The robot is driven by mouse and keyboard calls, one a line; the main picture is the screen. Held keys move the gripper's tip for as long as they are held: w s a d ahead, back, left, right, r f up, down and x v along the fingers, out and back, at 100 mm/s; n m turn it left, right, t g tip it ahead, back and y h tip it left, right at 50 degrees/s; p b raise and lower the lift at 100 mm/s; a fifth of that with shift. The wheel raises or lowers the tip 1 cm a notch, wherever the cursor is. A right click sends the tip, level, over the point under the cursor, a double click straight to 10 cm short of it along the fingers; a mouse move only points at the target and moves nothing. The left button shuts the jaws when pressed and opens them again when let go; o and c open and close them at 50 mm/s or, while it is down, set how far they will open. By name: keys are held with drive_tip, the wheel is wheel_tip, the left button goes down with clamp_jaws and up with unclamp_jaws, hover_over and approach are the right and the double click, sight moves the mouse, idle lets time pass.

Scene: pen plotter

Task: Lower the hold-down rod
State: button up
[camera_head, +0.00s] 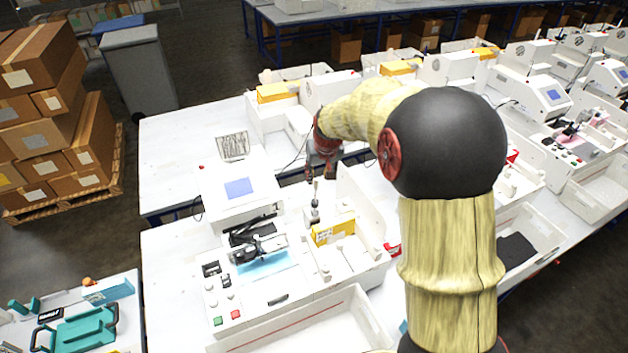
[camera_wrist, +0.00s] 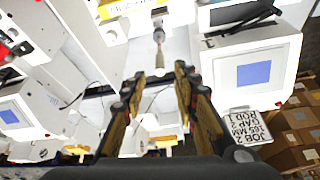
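The pen plotter (camera_head: 255,290) is a white machine on the white bench, with a black carriage (camera_head: 262,245) over a light blue sheet. A slim upright metal rod (camera_head: 314,210) stands on its deck, right of the screen housing; I take it to be the hold-down rod. In the wrist view the rod (camera_wrist: 159,38) shows beyond my fingertips, roughly in line with the gap. My gripper (camera_head: 318,177) is just above the rod in the head view. In the wrist view my gripper (camera_wrist: 156,78) is open, with nothing between the fingers. Contact with the rod is not visible.
The screen housing (camera_head: 240,193) stands left of the rod. A yellow block (camera_head: 333,230) sits beside the rod's base. Other white machines (camera_head: 300,120) stand behind; an open white tray (camera_head: 310,330) lies in front.

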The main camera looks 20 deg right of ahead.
sight(317, 180)
drive_tip(key=p+x, duration=0.1)
drive_tip(key=x, duration=0.5)
drive_tip(key=shift+c, duration=1.2)
clamp_jaws()
